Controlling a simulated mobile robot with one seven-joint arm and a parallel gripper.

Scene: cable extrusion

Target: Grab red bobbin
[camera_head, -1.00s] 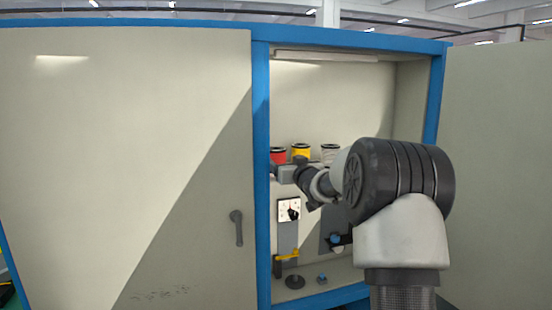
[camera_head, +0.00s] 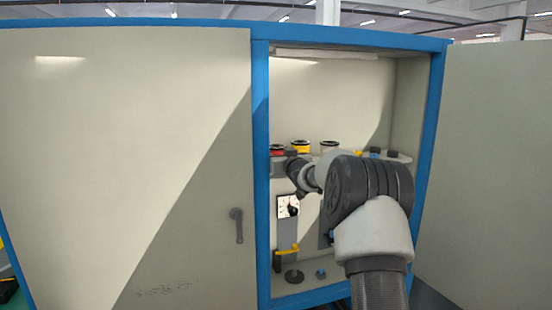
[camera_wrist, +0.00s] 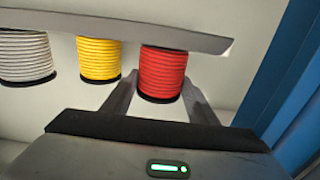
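The red bobbin (camera_wrist: 162,72) is a red-wound spool with black flanges, at the right end of a row in the wrist view. It shows partly in the head view (camera_head: 277,148), with its lower part hidden by my gripper. My gripper (camera_wrist: 160,88) is open, with one finger on each side of the red bobbin. I cannot tell whether the fingers touch it. The bobbin is still against the grey shelf (camera_wrist: 215,43).
A yellow bobbin (camera_wrist: 98,58) sits close beside the red one, and a white bobbin (camera_wrist: 26,56) stands beyond it. The blue cabinet frame (camera_head: 261,180) is close to my gripper's left in the head view. An open door (camera_head: 490,170) stands right.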

